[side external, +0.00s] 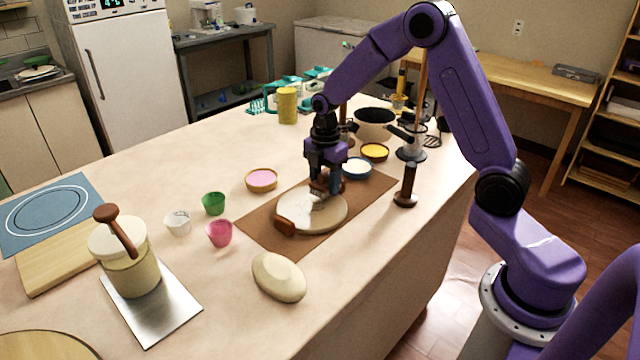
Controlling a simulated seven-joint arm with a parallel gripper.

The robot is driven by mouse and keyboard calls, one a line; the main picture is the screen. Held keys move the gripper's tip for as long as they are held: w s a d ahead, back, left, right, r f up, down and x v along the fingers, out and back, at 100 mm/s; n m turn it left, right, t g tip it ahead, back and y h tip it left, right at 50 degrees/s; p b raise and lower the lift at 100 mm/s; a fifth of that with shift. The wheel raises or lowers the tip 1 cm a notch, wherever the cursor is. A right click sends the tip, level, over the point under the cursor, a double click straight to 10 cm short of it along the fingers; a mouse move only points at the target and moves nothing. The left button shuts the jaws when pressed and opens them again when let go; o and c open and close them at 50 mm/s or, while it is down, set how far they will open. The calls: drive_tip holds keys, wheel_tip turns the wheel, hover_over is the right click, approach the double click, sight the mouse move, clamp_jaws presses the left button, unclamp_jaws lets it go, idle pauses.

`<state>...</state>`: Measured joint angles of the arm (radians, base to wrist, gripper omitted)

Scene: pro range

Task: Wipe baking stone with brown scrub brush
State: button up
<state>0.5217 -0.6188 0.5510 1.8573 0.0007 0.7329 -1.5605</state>
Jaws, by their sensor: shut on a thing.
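The baking stone (328,215) looks like a pale round slab lying flat on a brown mat (262,226) in the middle of the table. My gripper (326,181) points down over the stone's far part. It is shut on the brown scrub brush (319,187), of which a small brown part shows between and below the fingers. The brush is low at the stone's surface, with a pale part under it; I cannot tell whether it touches.
A pink-filled bowl (261,180), a blue-rimmed bowl (357,168) and a yellow-filled bowl (374,152) stand close around the mat. A dark wooden tool (406,188) stands upright to the right. A pale oval object (279,277) lies in front. Small cups (219,233) stand left.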

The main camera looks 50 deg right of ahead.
drive_tip(key=shift+d+r, duration=0.15)
drive_tip(key=shift+s+a+r, duration=0.1)
drive_tip(key=shift+s+a, duration=0.05)
drive_tip(key=shift+a, duration=1.65)
drive_tip(key=shift+s+a+r, duration=0.1)
drive_tip(key=shift+a, duration=1.65)
drive_tip(key=shift+s+a+r, duration=0.1)
drive_tip(key=shift+s+a, duration=0.05)
drive_tip(key=shift+a, duration=1.65)
drive_tip(key=shift+w+r, duration=0.1)
drive_tip(key=shift+w, duration=0.55)
drive_tip(key=shift+w+d+r, duration=0.1)
drive_tip(key=shift+w+d, duration=0.05)
drive_tip(key=shift+d, duration=1.6)
drive_tip(key=shift+w+d+r, duration=0.1)
drive_tip(key=shift+w+d, duration=0.05)
drive_tip(key=shift+d, duration=1.6)
drive_tip(key=shift+w+d+r, duration=0.1)
drive_tip(key=shift+w+d, duration=0.05)
drive_tip(key=shift+d, duration=1.6)
drive_tip(key=shift+r, duration=0.1)
drive_tip(key=shift+s+a+r, duration=0.1)
drive_tip(key=shift+s+a, duration=0.05)
drive_tip(key=shift+a, duration=1.65)
drive_tip(key=shift+s+a+r, duration=0.1)
drive_tip(key=shift+s+a, duration=0.05)
drive_tip(key=shift+a, duration=1.6)
drive_tip(key=shift+s+a+r, duration=0.1)
drive_tip(key=shift+s+a, duration=0.05)
drive_tip(key=shift+a, duration=1.65)
